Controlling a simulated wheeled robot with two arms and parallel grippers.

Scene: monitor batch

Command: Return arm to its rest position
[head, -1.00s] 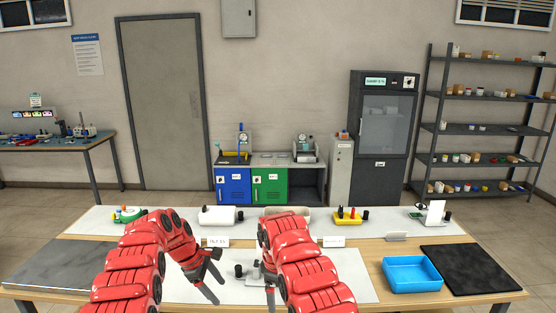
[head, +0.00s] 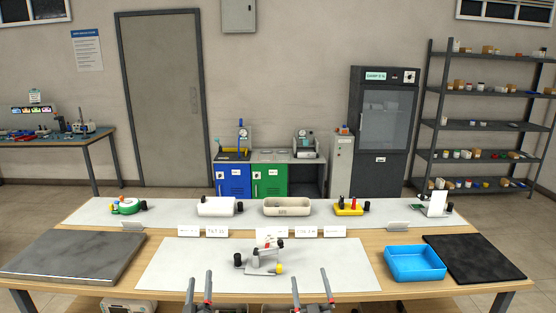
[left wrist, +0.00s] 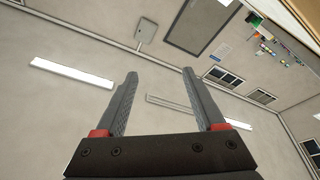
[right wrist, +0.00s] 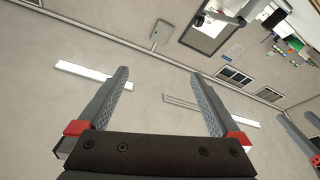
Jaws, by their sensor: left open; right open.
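My left gripper (head: 200,280) is low in the head view at the table's front edge, with its two fingers pointing up and apart. My right gripper (head: 310,273) is beside it to the right, also with its fingers up and spread. Both wrist views show empty jaws, the left (left wrist: 158,75) and the right (right wrist: 160,75), with wall and ceiling behind them. A small white device (head: 262,262) with dark knobs and a yellow part stands on the white mat (head: 180,265), beyond the grippers. Neither gripper appears to touch it in the head view. My arm links are mostly out of view.
A blue tray (head: 415,262) and black mat (head: 478,258) lie at the table's right; a grey slab (head: 75,256) lies at its left. A white box (head: 216,206), beige bin (head: 287,207), yellow item (head: 348,209) and green item (head: 125,207) line the back strip.

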